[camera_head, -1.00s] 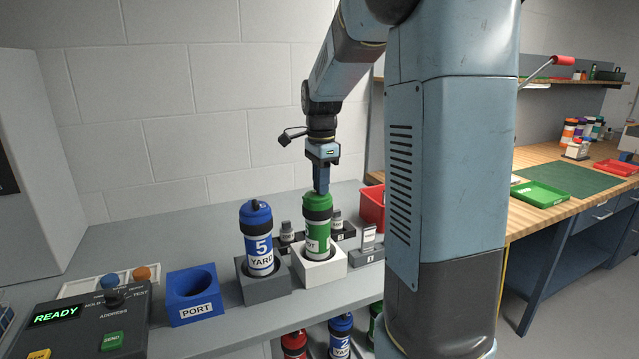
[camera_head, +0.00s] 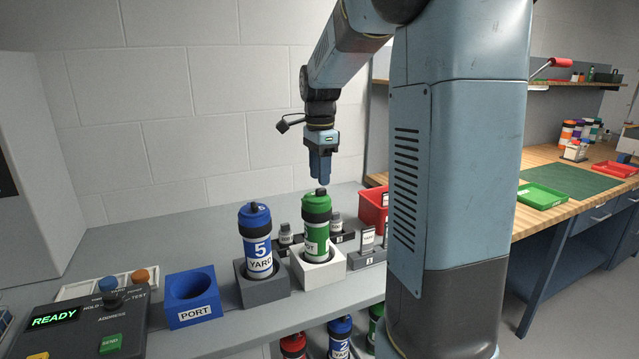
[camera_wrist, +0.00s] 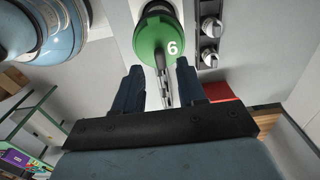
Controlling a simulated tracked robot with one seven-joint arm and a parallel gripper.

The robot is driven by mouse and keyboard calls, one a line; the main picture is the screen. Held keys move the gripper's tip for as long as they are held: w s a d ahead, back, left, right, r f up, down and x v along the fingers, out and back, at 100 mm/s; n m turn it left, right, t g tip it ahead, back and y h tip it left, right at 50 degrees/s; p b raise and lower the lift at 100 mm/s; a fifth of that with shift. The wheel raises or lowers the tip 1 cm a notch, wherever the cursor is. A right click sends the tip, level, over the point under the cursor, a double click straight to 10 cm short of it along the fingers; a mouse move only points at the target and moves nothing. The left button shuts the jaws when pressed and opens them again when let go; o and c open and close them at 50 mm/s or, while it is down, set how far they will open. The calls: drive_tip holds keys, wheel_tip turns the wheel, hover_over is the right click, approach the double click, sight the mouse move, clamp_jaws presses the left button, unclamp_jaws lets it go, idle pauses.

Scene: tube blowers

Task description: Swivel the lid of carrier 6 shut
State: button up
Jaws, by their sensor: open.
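Carrier 6 (camera_head: 316,232) is a green tube with black bands and a white label, standing upright in a white block (camera_head: 318,270). Its green lid (camera_head: 317,200) is on top with a small dark knob. In the wrist view the lid (camera_wrist: 172,48) shows a white 6, and a dark edge shows beyond its upper rim. I cannot tell how squarely the lid covers the tube. My gripper (camera_head: 320,181) points down just above the knob, apart from it. In the wrist view its two fingers (camera_wrist: 160,82) are spread, with a grey post-like part showing between them.
A blue carrier 5 (camera_head: 257,245) stands close on the left in a grey block (camera_head: 262,291). Further left are the blue PORT block (camera_head: 193,297) and a console (camera_head: 85,325) reading READY. A red bin (camera_head: 374,208) and small grey holders (camera_head: 367,252) stand right and behind.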

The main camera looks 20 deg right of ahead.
sight(320, 189)
wheel_tip(320, 189, up, 10)
idle(0.4)
idle(0.3)
drive_tip(key=s+a+f+n+t, duration=0.2)
drive_tip(key=s+n, duration=0.4)
drive_tip(key=s, duration=0.2)
drive_tip(key=s+a+f+n+t, duration=0.1)
drive_tip(key=s+a+f+n, duration=0.2)
drive_tip(key=s+n, duration=0.3)
drive_tip(key=s+a+f+n+t, duration=0.2)
drive_tip(key=s+n, duration=0.3)
drive_tip(key=s, duration=0.5)
drive_tip(key=shift+s+a+f+n+t, duration=0.3)
drive_tip(key=shift+s+a+f+n, duration=0.15)
drive_tip(key=shift+f, duration=0.2)
drive_tip(key=shift+w, duration=0.1)
